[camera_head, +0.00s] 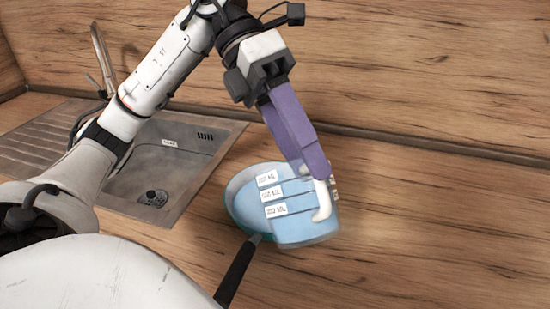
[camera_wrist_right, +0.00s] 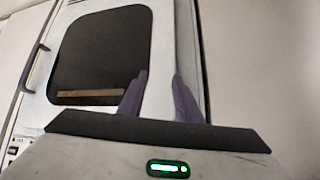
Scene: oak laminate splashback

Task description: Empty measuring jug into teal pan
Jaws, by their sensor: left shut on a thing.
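The measuring jug (camera_head: 292,222) is see-through, bluish, with white labels and a white handle. It is in the head view, over and in front of the teal pan (camera_head: 232,208), hiding much of it. I cannot tell how far the jug is tilted, or whether the blue is its contents or the pan showing through. The pan's dark handle (camera_head: 238,272) points toward the front. My left gripper (camera_head: 316,174), with purple fingers, is shut on the jug's handle. My right gripper (camera_wrist_right: 158,82) shows only in the right wrist view, its fingers apart and empty.
A sink (camera_head: 165,165) with a ribbed drainer and a tap lies to the left of the pan. The wooden counter (camera_head: 440,220) to the right is clear. A wooden splashback (camera_head: 420,60) rises behind. A dark-windowed appliance (camera_wrist_right: 100,55) faces the right wrist camera.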

